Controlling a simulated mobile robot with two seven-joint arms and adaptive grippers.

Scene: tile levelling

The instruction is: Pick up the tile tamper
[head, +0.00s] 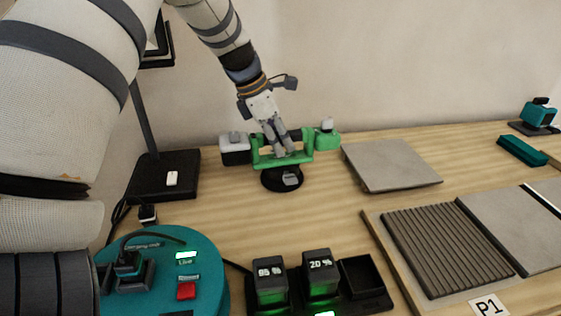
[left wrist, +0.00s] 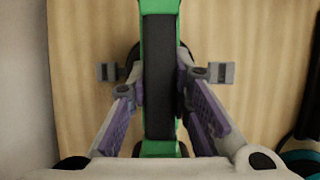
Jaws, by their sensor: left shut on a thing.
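The tile tamper (head: 281,180) has a green frame, a dark grip and a round black base, and stands near the back of the wooden table. My left gripper (head: 283,149) reaches down from above and is shut on its grip. In the left wrist view the black grip (left wrist: 160,75) runs between the two purple-padded fingers, with green parts at both ends. The fingers hide part of the tamper in the head view. I cannot tell whether its base touches the table. My right gripper is not in view.
A grey and a green block (head: 327,138) flank the tamper closely. A grey tile (head: 390,165) lies to its right, a black stand base (head: 150,185) to its left. In front are a teal charging unit (head: 210,240), battery packs (head: 320,275) and a ribbed panel (head: 445,250).

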